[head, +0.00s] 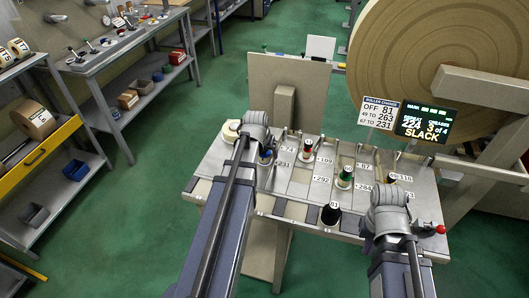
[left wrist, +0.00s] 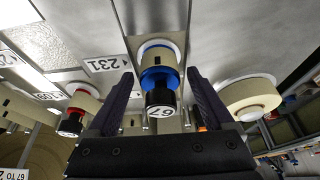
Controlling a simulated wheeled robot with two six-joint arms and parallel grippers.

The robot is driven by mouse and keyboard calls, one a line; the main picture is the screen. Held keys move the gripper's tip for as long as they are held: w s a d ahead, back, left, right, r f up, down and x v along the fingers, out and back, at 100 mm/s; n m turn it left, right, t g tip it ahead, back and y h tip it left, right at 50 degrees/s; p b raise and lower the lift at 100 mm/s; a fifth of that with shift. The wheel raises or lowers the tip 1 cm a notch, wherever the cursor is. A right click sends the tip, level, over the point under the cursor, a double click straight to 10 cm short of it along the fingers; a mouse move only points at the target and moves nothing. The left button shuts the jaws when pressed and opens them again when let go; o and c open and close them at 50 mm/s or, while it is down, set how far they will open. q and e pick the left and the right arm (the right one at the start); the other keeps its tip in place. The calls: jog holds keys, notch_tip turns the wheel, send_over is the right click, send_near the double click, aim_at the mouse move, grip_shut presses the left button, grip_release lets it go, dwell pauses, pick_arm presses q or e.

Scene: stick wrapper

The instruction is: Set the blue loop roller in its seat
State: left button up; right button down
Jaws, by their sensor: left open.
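The blue loop roller (left wrist: 160,62) is a cream cylinder with blue bands and a black end marked 67. In the left wrist view it is between the open fingers of my left gripper (left wrist: 159,75), with gaps on both sides. A slot label 231 (left wrist: 107,64) lies beside it on the grey plate. I cannot tell how deep the roller sits. In the head view the roller (head: 266,158) is partly hidden by my left gripper (head: 262,140). My right gripper (head: 390,205) is at the plate's right front; its fingers are hidden.
The slotted plate (head: 310,205) holds a red roller (head: 308,153), a green roller (head: 345,176) and a black one (head: 330,214). A cream roll (head: 230,131) stands at its left end. A sign (head: 379,112) reads 67 to 231; a display (head: 424,122) reads SLACK.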

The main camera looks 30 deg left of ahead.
pick_arm(q)
jog(key=p+v, duration=1.1)
jog(key=v, duration=0.1)
jog(key=shift+s, duration=0.1)
jog(key=s+d+m+g, duration=0.2)
jog(key=s+d, duration=0.4)
jog(key=d, duration=0.8)
jog(key=s+d+f+m+g, duration=0.1)
jog(key=s+d+m, duration=0.3)
jog(key=d, duration=1.1)
jog(key=shift+s+d+f+g, duration=0.25)
jog(key=shift+s+g, duration=0.55)
jog(key=shift+s, duration=0.25)
